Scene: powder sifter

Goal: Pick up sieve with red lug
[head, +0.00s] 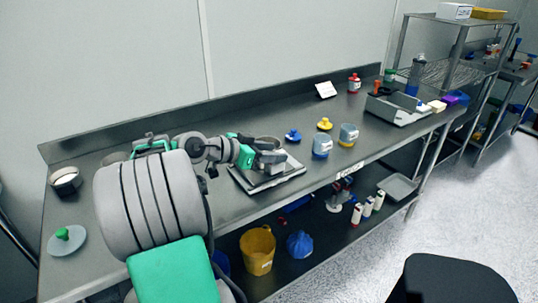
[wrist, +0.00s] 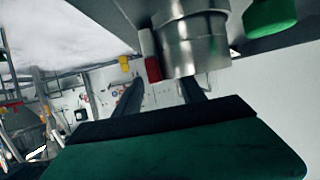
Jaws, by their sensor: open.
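In the wrist view a silver metal cylinder, apparently the sieve (wrist: 195,45), fills the upper middle. A small red block, apparently its lug (wrist: 153,69), sits at its left side. My gripper (wrist: 163,84) is open, its two dark fingers pointing toward the cylinder; I cannot tell whether either finger touches it. In the head view my gripper (head: 274,157) is low over the bench at a grey tray (head: 280,180). A round grey rim (head: 268,141) shows just behind it, partly hidden. No red lug is discernible in the head view.
Blue (head: 293,135) and yellow (head: 324,124) lids and two jars (head: 322,146) (head: 348,134) stand right of my gripper. A grey bin (head: 398,107) is farther right.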

